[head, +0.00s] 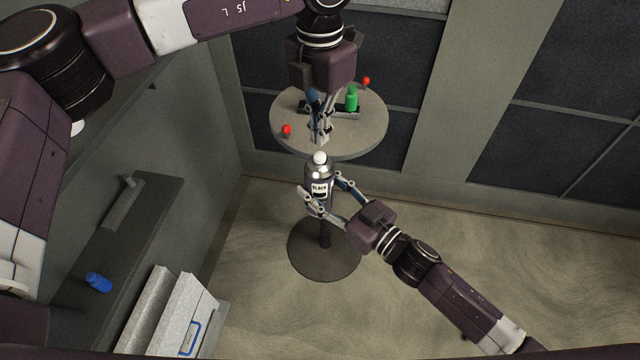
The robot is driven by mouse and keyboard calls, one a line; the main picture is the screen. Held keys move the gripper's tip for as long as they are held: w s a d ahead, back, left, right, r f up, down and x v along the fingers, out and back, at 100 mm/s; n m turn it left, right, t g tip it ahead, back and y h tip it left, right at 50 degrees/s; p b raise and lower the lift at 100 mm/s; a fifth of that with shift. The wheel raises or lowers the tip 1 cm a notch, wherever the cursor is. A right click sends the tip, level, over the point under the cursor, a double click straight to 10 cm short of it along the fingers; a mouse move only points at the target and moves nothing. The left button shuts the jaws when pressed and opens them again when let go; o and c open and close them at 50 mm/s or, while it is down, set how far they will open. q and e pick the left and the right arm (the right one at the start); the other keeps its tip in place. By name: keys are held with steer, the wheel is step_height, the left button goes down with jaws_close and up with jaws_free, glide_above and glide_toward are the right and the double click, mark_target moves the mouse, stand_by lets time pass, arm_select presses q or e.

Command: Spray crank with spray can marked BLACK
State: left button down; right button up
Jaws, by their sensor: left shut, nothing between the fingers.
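The silver spray can (319,172) has a white cap and a label reading BLACK. It is upright between the fingers of my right gripper (326,192), in front of the round table, with no surface seen under it. My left gripper (320,133) is shut and empty, pointing down over the table. Behind it a dark bar-like part (343,109), which looks like the crank, lies on the table. My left gripper hides part of it.
The round grey table (370,132) stands on a pedestal with a dark disc base. A shelf (122,235) with a blue object (98,283) is at left. Floor at right is clear.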

arm_select(q)
steer(key=shift+r, duration=0.2)
step_height(320, 180, up, 12)
stand_by(0.6)
steer(key=shift+f, duration=0.1)
stand_by(0.8)
